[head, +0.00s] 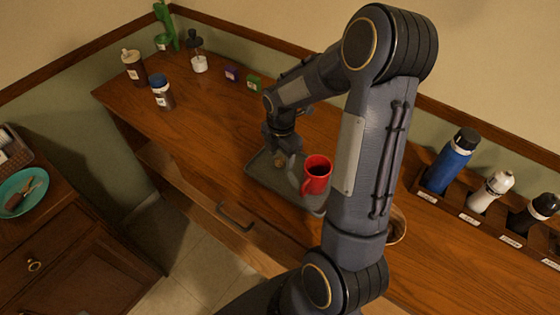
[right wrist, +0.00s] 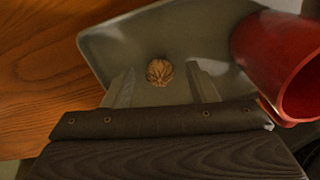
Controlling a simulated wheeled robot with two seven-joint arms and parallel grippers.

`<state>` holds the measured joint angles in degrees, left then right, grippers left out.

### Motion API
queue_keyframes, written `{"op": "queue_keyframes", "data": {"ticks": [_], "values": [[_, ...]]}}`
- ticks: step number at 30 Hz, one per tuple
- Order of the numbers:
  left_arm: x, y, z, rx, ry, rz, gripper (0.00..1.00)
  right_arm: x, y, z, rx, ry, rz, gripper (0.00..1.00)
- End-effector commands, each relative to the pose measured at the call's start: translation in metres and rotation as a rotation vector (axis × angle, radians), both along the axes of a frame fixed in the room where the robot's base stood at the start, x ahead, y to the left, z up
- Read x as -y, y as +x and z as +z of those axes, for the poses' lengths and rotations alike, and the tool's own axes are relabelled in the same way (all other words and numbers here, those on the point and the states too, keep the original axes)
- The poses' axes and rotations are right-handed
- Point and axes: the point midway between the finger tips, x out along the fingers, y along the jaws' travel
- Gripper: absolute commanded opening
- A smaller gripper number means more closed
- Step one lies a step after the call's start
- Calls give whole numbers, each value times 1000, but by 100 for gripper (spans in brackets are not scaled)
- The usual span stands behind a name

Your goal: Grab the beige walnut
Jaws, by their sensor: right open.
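The beige walnut (right wrist: 159,72) lies on a grey tray (right wrist: 110,45), and in the right wrist view it shows just past the fingertips, between their lines. It also shows small in the head view (head: 280,162), close below my right gripper (head: 287,155). My right gripper (right wrist: 163,84) is open, with one finger on each side of the walnut's line, and nothing is held. Whether the fingers are level with the walnut is hard to tell. My left gripper is not in view.
A red mug (head: 317,174) stands on the tray right beside my right gripper; it also fills the right of the wrist view (right wrist: 270,50). Several bottles stand at the counter's back left. Labelled bottles, one blue (head: 452,162), stand in a rack at right. The counter left of the tray is clear.

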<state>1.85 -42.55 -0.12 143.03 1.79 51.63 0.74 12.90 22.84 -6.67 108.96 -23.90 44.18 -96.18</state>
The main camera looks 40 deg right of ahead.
Motion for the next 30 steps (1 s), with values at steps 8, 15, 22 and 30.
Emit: {"op": "queue_keyframes", "data": {"ticks": [8, 15, 22, 30], "values": [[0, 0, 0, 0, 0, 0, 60, 0, 0, 0, 1, 0, 0, 23], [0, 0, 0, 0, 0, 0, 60, 0, 0, 1, 1, 0, 0, 5], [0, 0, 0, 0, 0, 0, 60, 0, 0, 1, 1, 0, 0, 5], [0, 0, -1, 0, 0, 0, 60, 0, 2, 24, 5, -1, 0, 5]]}}
